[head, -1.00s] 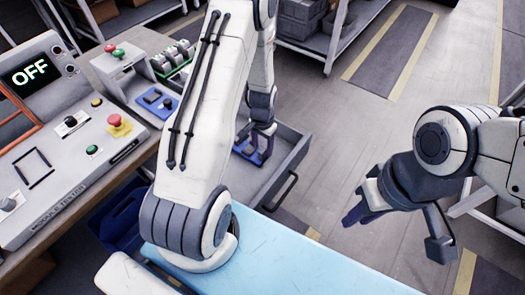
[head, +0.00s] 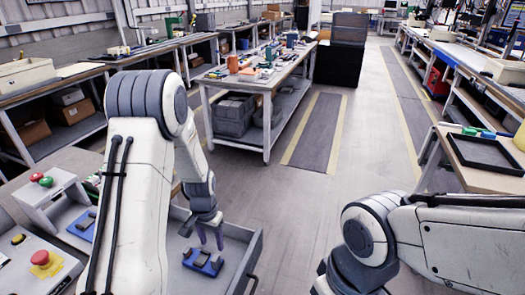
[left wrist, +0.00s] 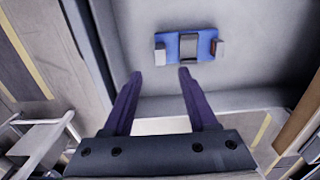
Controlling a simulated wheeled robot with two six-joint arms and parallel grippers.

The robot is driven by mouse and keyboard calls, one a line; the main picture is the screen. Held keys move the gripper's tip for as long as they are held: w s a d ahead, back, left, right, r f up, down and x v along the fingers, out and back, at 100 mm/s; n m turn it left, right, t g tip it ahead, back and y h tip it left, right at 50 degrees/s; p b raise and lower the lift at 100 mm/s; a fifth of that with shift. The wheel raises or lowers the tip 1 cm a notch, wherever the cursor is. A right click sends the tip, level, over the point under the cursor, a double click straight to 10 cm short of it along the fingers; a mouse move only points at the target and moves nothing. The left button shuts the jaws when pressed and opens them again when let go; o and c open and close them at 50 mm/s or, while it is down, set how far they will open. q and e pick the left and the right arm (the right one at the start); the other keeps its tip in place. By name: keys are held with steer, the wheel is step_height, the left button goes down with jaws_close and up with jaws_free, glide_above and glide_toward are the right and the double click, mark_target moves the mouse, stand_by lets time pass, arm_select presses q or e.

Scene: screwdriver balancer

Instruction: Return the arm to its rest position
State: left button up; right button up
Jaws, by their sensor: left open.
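My left arm (head: 140,200) reaches over an open grey drawer, with its gripper (head: 211,243) pointing down. The gripper is open and empty, its two dark purple fingers apart. A blue module (head: 203,262) with dark and grey parts lies on the drawer floor close to the fingers. In the left wrist view, the module (left wrist: 204,46) lies beyond the fingertips (left wrist: 160,74), not between them, and looks apart from them. My right arm (head: 440,240) comes in from the right; its gripper is cut off by the bottom edge of the head view.
The drawer's wall (head: 240,268) surrounds the left gripper closely. At left is a panel with a red button (head: 40,258) and a button box (head: 50,185). A cluttered workbench (head: 265,85) stands ahead. A black tray (head: 485,152) sits at right. The middle floor is clear.

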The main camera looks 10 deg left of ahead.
arm_select(q)
steer(key=s+d+r+m, duration=0.1)
steer(key=s+d+r, duration=0.2)
steer(key=d+r, duration=0.45)
steer(key=s+d+r+m, duration=0.2)
steer(key=s+d+r, duration=0.2)
steer(key=d+r, duration=0.3)
steer(key=s+d+r+m, duration=0.1)
steer(key=s+d+r, duration=0.2)
steer(key=s, duration=0.4)
steer(key=s+d+r+m+h+p, duration=0.1)
steer(key=s+d+r, duration=0.2)
steer(key=s, duration=0.5)
steer(key=shift+d+m, duration=0.15)
steer(key=shift+m, duration=0.25)
steer(key=shift+s+r, duration=0.1)
steer(key=shift+c, duration=0.2)
steer(key=shift+c, duration=0.4)
